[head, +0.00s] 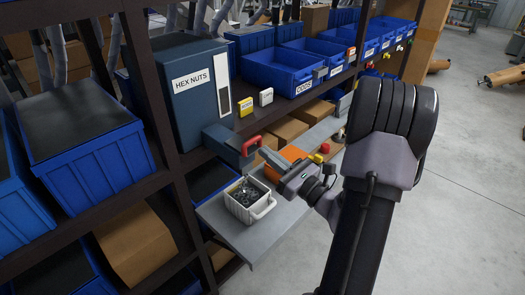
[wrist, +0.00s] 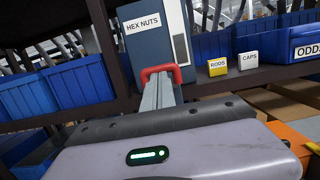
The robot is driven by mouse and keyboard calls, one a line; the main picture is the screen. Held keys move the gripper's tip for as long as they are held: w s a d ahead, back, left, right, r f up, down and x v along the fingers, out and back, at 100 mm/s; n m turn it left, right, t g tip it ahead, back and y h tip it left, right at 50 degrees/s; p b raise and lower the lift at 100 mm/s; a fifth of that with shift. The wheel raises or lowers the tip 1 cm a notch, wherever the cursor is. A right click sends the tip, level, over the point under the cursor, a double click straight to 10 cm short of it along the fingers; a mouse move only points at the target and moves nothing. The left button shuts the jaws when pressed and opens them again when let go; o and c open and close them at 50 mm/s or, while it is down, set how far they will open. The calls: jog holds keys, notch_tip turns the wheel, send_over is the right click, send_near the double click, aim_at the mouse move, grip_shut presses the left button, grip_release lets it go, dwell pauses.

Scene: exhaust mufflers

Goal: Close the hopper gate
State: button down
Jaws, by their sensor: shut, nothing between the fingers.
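The hopper (head: 198,106) is a tall blue-grey box labelled HEX NUTS on the shelf, with a blue-grey spout block (head: 222,137) low at its front. A red handle (head: 252,142) sticks out from this block; it also shows in the wrist view (wrist: 161,70). My gripper (head: 264,153) is shut, its fingertips at the red handle. In the wrist view the fingers (wrist: 159,88) reach up to the handle's opening; whether they touch it I cannot tell. A white bin (head: 262,214) with dark nuts stands below the handle. The gate plate itself is not clearly visible.
The bin stands on a grey ledge (head: 232,240). An orange item (head: 292,153) lies behind my gripper. Yellow RODS (wrist: 217,67) and white CAPS (wrist: 248,61) tags sit right of the hopper. Blue bins (head: 85,150) fill the shelves. Open floor lies right.

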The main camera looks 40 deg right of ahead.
aim_at(255, 146)
jog(key=shift+x, duration=1.2)
jog(key=x, duration=0.2)
jog(key=shift+w+a+f+p, duration=0.1)
jog(key=shift+w+f+p, duration=0.05)
jog(key=shift+w+p, duration=0.2)
